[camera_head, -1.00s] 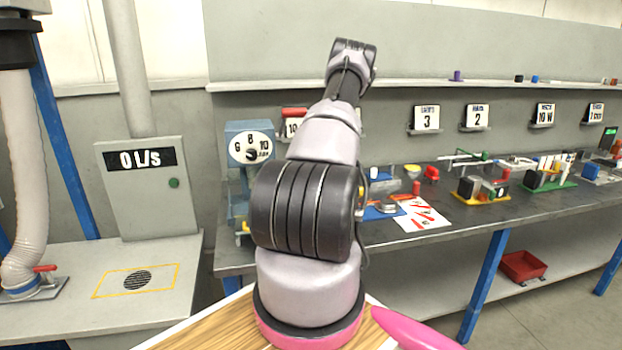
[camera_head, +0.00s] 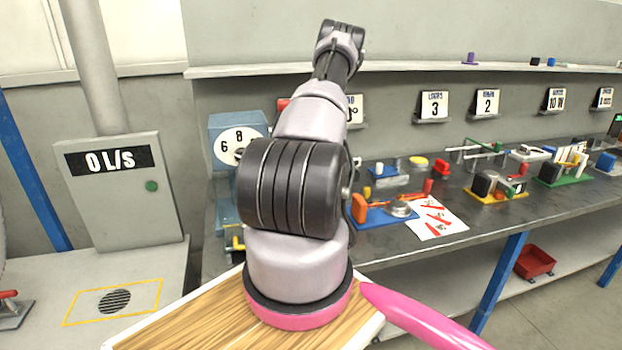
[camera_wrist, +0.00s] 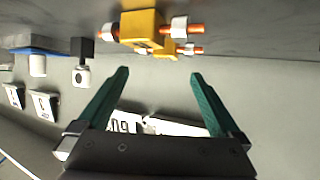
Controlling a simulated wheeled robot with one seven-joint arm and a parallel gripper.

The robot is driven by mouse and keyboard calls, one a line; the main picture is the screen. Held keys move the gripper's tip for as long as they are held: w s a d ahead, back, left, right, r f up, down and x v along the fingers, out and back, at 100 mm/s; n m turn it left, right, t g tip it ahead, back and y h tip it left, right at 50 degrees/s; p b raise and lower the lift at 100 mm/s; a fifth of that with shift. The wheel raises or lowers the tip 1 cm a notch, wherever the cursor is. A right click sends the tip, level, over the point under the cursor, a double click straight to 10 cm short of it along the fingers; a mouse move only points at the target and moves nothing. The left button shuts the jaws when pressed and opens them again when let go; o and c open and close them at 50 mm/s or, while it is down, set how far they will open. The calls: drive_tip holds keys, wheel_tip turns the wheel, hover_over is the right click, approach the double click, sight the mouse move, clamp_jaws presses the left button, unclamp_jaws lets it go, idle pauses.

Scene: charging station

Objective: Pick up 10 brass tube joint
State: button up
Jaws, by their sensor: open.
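In the wrist view a yellow-gold block (camera_wrist: 141,24) with white collars and copper-coloured tube ends hangs at the top of the picture. A similar, smaller-looking piece (camera_wrist: 168,49) shows just beyond it. They look like brass tube joints, but I cannot read a label that confirms it. My gripper (camera_wrist: 158,76) has two green fingers, spread apart with nothing between them. The fingertips are below the yellow pieces in the picture and apart from them. In the head view my own arm hides the gripper and these pieces cannot be made out.
The grey workbench (camera_head: 490,222) holds a blue plate (camera_head: 385,218), a printed sheet (camera_head: 452,225) and several coloured fixtures. Number signs (camera_head: 434,104) line the wall. A cabinet reading 0 L/s (camera_head: 125,205) stands at left. A red bin (camera_head: 534,262) sits on the lower shelf.

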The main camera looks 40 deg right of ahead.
drive_tip(key=x, duration=0.9)
drive_tip(key=shift+w+d, duration=0.1)
drive_tip(key=shift+w, duration=0.2)
drive_tip(key=c, duration=1.5)
